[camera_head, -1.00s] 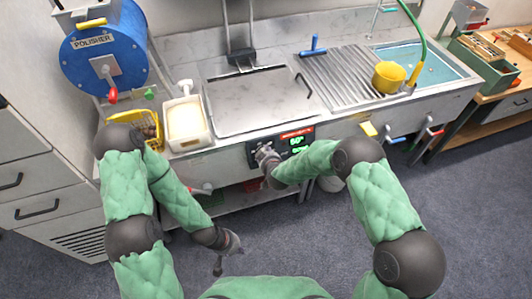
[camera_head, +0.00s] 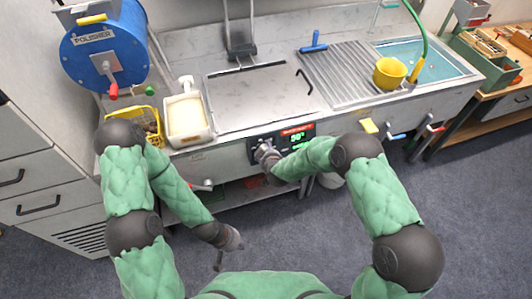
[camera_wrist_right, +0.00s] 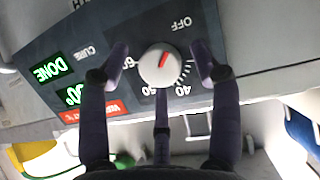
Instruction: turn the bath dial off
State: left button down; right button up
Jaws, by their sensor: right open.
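The bath dial (camera_wrist_right: 159,66) is a round white knob with a red pointer on a dark panel (camera_wrist_right: 120,50). In the right wrist view the pointer tilts up and right, roughly towards the OFF mark. My right gripper (camera_wrist_right: 160,60) is open, with one finger on each side of the dial; gaps show between fingers and knob. In the head view my right gripper (camera_head: 265,153) is at the panel and hides most of the dial. My left gripper (camera_head: 221,258) hangs low over the floor, away from the panel; its finger opening is unclear.
Green readouts, one reading DONE (camera_wrist_right: 51,69), glow beside the dial. Above the panel is the bath's metal lid (camera_head: 265,98). A white tub (camera_head: 187,120) and yellow basket (camera_head: 148,120) stand left.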

jog(key=shift+r, duration=0.1)
jog(key=v, duration=1.2)
dwell(0.4)
jog(key=s+d+f+m+g, duration=0.2)
jog(key=s+d+f+g, duration=0.1)
jog(key=s+f, duration=0.25)
jog(key=s+d+f+m+g, duration=0.2)
jog(key=s+d+f+g, duration=0.1)
jog(key=s+f, duration=0.3)
jog(key=s+d+f+m+g+y, duration=0.1)
jog(key=s+f, duration=0.5)
jog(key=s, duration=0.6)
jog(key=d+m+g, duration=0.1)
jog(key=m+g, duration=0.1)
jog(key=g, duration=0.1)
jog(key=shift+s+f+y, duration=0.2)
jog(key=shift+s+y, duration=0.05)
jog(key=shift+y, duration=0.05)
